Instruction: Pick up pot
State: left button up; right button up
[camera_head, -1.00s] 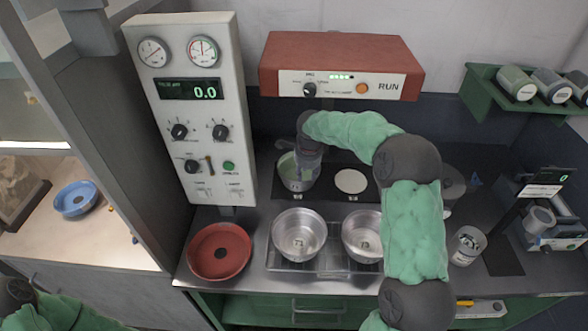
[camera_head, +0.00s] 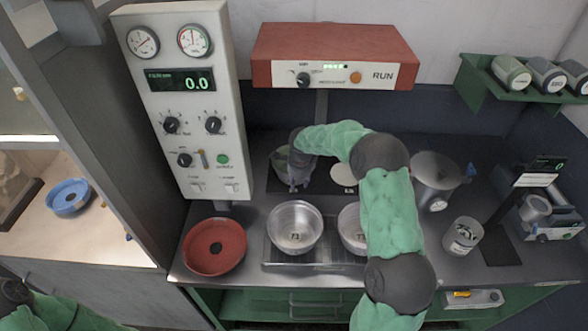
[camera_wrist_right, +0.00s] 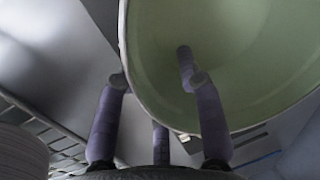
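A pot with a pale green inside (camera_head: 281,164) stands at the back of the counter, on the dark hob, partly hidden by my right gripper (camera_head: 296,180). In the right wrist view the pot's green inside (camera_wrist_right: 245,60) fills the upper right. My right gripper (camera_wrist_right: 152,75) reaches to the pot's near wall with its fingers spread. One finger shows over the green inside and another lies at the outer side of the rim. I cannot tell whether they touch the pot. My left arm shows at the bottom left corner of the head view, but its gripper is out of view.
Two metal pans (camera_head: 295,228) sit on a rack in front, beside a red dish (camera_head: 214,246). A tall metal pot (camera_head: 436,178) and a pale cup (camera_head: 462,236) stand to the right. A control panel (camera_head: 175,110) rises at left and a red box (camera_head: 335,52) hangs above.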

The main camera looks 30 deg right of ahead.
grip_shut()
jog(key=shift+r, duration=0.2)
jog(key=shift+w+r, duration=0.1)
jog(key=shift+r, duration=0.5)
jog(key=s+a+r+p, duration=0.1)
jog(key=s+a+r, duration=0.3)
jog(key=s+r, duration=0.7)
jog(key=shift+s+a+r+p, duration=0.15)
jog(key=shift+s+r+p, duration=0.2)
jog(key=shift+s, duration=0.9)
jog(key=shift+f, duration=0.1)
